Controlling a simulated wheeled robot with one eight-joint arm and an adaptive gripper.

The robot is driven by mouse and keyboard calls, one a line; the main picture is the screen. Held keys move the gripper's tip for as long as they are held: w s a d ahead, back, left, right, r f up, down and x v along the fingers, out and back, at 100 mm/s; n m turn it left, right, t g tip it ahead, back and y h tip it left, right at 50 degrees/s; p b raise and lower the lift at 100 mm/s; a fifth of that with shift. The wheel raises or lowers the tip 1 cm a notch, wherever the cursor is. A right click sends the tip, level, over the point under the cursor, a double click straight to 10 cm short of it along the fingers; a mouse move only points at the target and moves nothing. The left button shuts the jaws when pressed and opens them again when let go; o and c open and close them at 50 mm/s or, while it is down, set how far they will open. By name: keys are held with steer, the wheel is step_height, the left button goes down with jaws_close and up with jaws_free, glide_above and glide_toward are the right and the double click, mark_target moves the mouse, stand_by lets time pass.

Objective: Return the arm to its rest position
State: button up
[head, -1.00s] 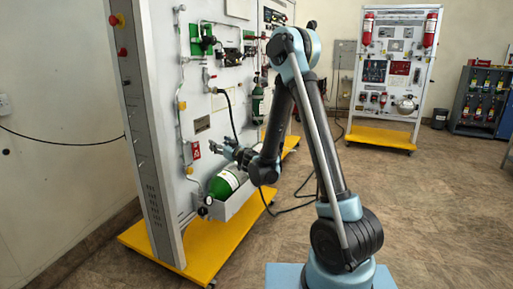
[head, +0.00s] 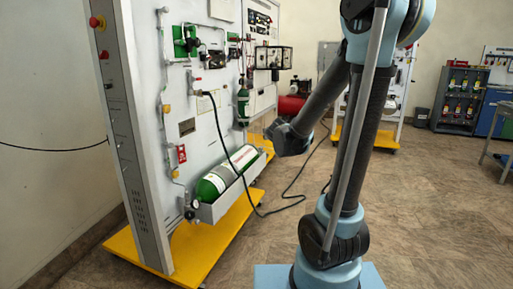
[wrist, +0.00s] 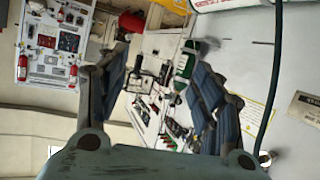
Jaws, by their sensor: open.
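My arm (head: 350,150) stands at the right of the head view, with its upper link upright and its forearm sloping down to the left. The wrist end (head: 292,138) is in front of the trainer panel's right part, clear of the cylinder tray. My gripper shows in the wrist view (wrist: 160,85) with its two dark fingers spread apart. Nothing is held between them. In the head view the fingers are mostly hidden behind the wrist.
The white trainer panel (head: 150,130) stands on a yellow base (head: 215,240) at left. A green and white cylinder (head: 225,178) lies in its tray (head: 235,198). A black hose (head: 225,135) loops to the floor. Open floor (head: 440,220) lies at right.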

steer(key=s+d+f+m+g+h, duration=0.1)
steer(key=s+d+f+g, duration=0.2)
steer(key=s+d, duration=0.4)
steer(key=s+d+f+g+h, duration=0.1)
steer(key=s+d+f+g, duration=0.2)
steer(key=s, duration=0.6)
steer(key=s+f+g+y, duration=0.1)
steer(key=s+f+g, duration=0.2)
steer(key=s, duration=0.8)
steer(key=s+f+g+y, duration=0.1)
steer(key=s+f, duration=0.4)
steer(key=s, duration=0.6)
steer(key=shift+d+n+g, duration=0.2)
steer(key=shift+n+g, duration=0.2)
steer(key=shift+g, duration=0.5)
steer(key=shift+w+f, duration=0.15)
steer(key=shift+w, duration=0.2)
